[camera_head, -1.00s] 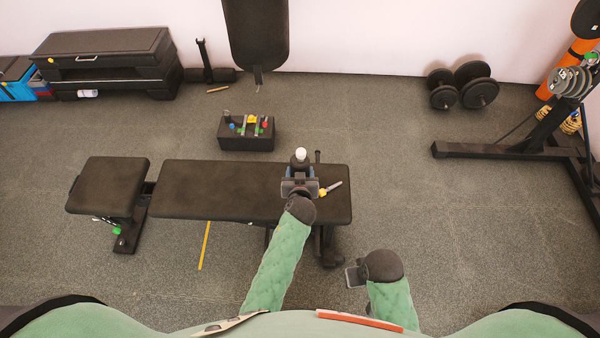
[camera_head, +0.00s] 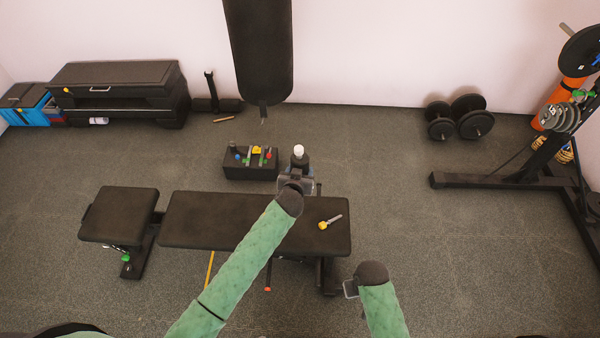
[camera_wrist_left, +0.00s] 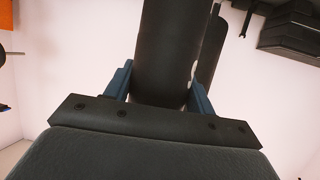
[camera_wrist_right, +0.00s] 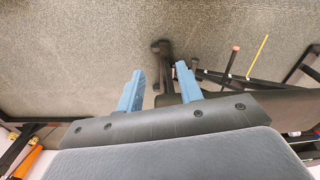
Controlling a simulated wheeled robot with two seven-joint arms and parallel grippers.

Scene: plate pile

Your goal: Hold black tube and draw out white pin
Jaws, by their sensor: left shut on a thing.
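The black tube (camera_head: 299,161) stands upright in my left gripper (camera_head: 295,179), with the white end of the pin (camera_head: 298,149) showing at its top. In the head view the tube and gripper appear above the far edge of the bench. My right gripper (camera_head: 349,289) is low, in front of the bench, well apart from the tube. Its blue fingers (camera_wrist_right: 158,88) are open with nothing between them.
A black bench (camera_head: 225,215) lies across the middle, with a yellow-handled tool (camera_head: 329,222) on it. A black box (camera_head: 245,172) with colourful items stands behind. A punching bag (camera_head: 262,60) hangs at the back. Dumbbells (camera_head: 460,118) and a rack (camera_head: 500,180) are on the right.

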